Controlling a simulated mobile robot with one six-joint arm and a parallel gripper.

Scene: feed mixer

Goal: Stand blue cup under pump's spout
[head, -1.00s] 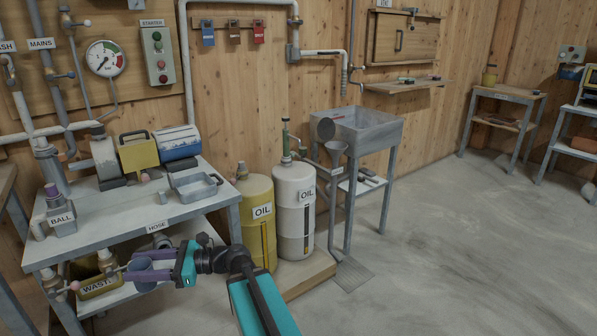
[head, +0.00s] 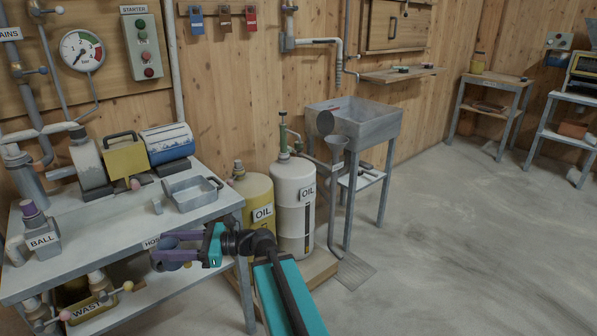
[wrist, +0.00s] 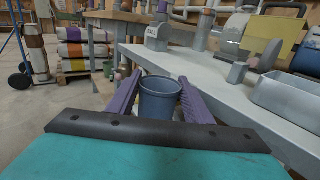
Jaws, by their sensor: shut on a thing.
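The blue cup (wrist: 159,103) sits upright between the purple fingers of my gripper (wrist: 158,92), which is shut on it. Its open rim faces up in the wrist view, and the inside looks dark. In the head view my gripper (head: 168,250) is by the front edge of the bench, and its fingers partly hide the cup.
A yellow oil drum (head: 255,194) stands between my gripper and the white drum. The bench (head: 130,235) carries a metal tray (head: 192,190) and machines. Open floor lies further right.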

